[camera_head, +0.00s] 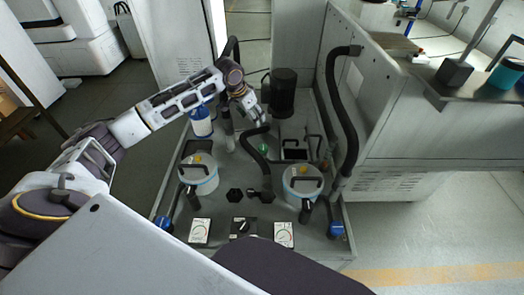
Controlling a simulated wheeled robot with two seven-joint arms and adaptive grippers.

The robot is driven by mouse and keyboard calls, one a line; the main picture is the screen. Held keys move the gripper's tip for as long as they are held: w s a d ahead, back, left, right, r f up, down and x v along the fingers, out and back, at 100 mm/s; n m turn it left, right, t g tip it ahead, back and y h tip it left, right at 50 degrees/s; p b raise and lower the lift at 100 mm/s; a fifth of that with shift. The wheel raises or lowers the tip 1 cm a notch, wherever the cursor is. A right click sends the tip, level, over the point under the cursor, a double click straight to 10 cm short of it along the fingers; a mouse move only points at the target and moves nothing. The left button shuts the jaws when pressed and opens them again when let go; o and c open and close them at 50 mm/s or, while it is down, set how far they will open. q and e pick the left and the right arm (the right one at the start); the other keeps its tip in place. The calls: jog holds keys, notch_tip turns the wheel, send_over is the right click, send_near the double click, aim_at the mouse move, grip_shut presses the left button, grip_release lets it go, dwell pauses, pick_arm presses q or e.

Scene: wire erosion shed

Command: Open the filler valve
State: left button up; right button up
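I cannot tell which fitting is the filler valve. A blue fitting (163,222) sits at the front left of the grey tray (218,215), and another blue fitting (336,230) at the front right. A small green spot (264,148) shows beside a black hose. My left gripper (258,117) reaches over the back middle of the tray, pointing down near the top of that hose. Its fingers are too small to read. My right gripper is not in view.
Two gauges (199,231) (284,234) flank a dark switch box (243,227) at the front. A black cylinder (283,92) stands behind. A thick black hose (343,115) runs along the right cabinet (400,125).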

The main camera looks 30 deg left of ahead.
aim_at(263, 147)
pick_arm(q)
notch_tip(263, 147, down, 8)
jog(key=b, duration=0.8)
jog(key=shift+f, duration=0.25)
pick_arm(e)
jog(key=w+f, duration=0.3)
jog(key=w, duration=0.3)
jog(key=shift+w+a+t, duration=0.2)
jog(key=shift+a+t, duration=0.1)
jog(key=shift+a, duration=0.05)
pick_arm(q)
jog(key=shift+f, duration=0.1)
jog(key=b+x, duration=0.2)
jog(key=x, duration=0.9)
jog(key=shift+w+d+f, duration=0.1)
jog(key=shift+w+f, duration=0.05)
jog(key=shift+f, duration=0.05)
jog(key=shift+x, duration=1.05)
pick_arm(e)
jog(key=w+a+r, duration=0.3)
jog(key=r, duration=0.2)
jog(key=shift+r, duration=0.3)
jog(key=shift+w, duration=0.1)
pick_arm(q)
jog(key=shift+c, duration=0.4)
jog(key=c, duration=1)
